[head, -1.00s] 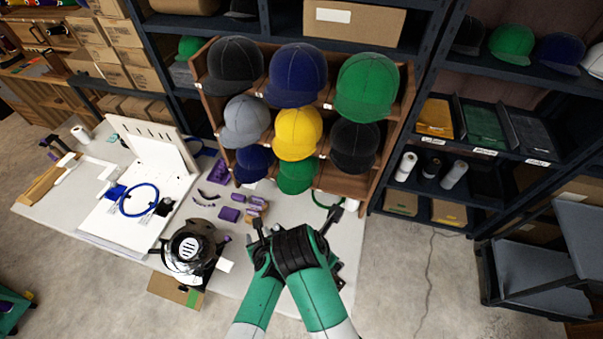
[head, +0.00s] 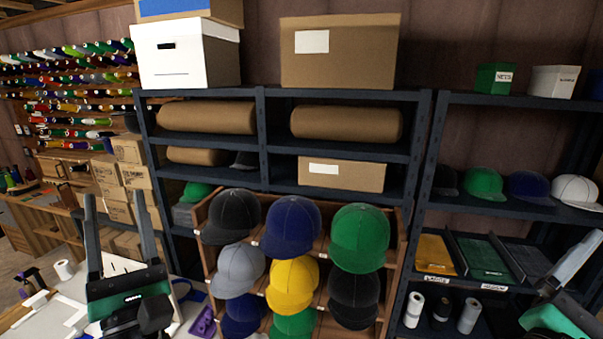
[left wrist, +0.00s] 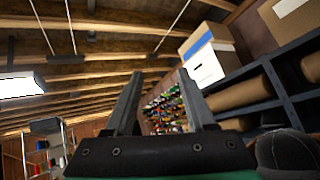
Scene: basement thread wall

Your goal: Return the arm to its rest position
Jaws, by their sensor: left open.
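My left gripper (head: 115,196) points upward at the lower left of the head view. Its two grey fingers stand well apart with nothing between them. It also shows in the left wrist view (left wrist: 158,82), open and empty toward the ceiling beams. My right gripper (head: 572,265) is partly in view at the right edge of the head view. One grey finger slants up to the right there, and the rest is cut off, so its opening cannot be told.
A wooden cap rack (head: 393,240) with black, blue, green, grey and yellow caps stands between the arms. Dark shelving (head: 300,92) with boxes and brown rolls is behind. A white work table (head: 70,310) lies lower left. A thread wall (head: 70,95) is far left.

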